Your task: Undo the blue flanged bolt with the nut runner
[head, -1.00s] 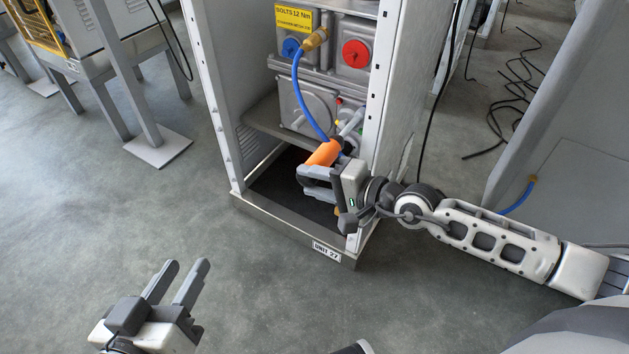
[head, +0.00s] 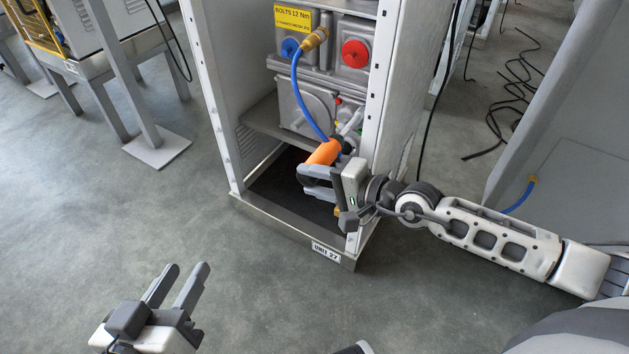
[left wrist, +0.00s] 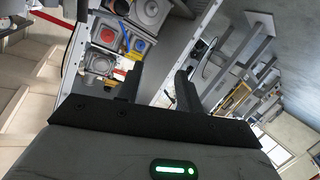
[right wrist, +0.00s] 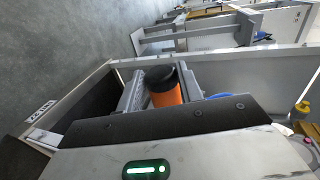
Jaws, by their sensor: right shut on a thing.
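The nut runner, an orange-bodied tool with a dark end (head: 324,153), is in my right gripper (head: 312,184), low in the open front of the cabinet. The jaws are shut on it; its orange body and black end also show between the fingers in the right wrist view (right wrist: 166,88). A round blue head (head: 289,47), perhaps the blue flanged bolt, is on the upper left unit, apart from the tool. The tool's working end is not clear to me. My left gripper (head: 187,273) is open and empty over the floor at lower left.
A blue hose (head: 303,98) runs from a brass fitting (head: 315,39) down to the tool. A red round part (head: 355,54) sits right of the blue one. The cabinet's white right post (head: 377,120) stands close to my right gripper.

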